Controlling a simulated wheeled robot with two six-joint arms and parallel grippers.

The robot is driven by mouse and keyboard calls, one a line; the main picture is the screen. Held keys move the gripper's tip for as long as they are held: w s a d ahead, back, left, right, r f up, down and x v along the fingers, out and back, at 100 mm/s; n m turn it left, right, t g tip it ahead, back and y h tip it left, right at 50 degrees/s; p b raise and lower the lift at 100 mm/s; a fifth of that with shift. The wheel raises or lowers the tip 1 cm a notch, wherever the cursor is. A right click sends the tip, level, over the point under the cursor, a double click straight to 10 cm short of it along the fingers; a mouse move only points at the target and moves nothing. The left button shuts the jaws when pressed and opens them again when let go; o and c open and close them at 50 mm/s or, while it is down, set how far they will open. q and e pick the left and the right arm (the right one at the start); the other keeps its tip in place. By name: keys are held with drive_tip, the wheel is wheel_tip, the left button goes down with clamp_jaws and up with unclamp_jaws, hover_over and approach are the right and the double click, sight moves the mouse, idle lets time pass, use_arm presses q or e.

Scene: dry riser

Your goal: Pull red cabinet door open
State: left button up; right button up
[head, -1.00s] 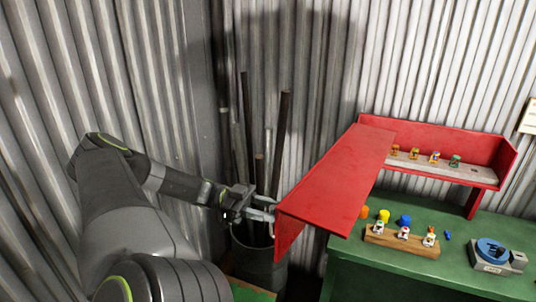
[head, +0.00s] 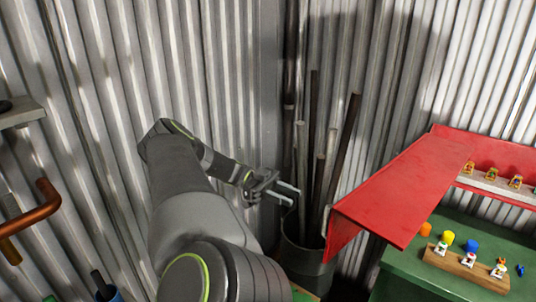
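The red cabinet (head: 488,160) is at the right, cut off by the picture edge, with its front open to a shelf inside. A long red panel (head: 395,195), which looks like its door swung out, reaches from it toward the lower left. My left gripper (head: 286,194) is left of the panel's near end, with a clear gap between them. Its two pale fingers are apart with nothing between them. My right gripper is not in view.
A dark bin (head: 305,262) with several upright pipes stands behind and below my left gripper. A green bench (head: 425,283) under the panel holds a wooden block (head: 465,267) with small valves and coloured caps. A copper pipe (head: 32,222) is at the left. Corrugated walls close the corner.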

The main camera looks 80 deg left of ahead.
use_arm(q)
drive_tip(key=b+v, duration=0.1)
drive_tip(key=v, duration=0.5)
drive_tip(key=shift+b, duration=0.4)
drive_tip(key=shift+s, duration=0.15)
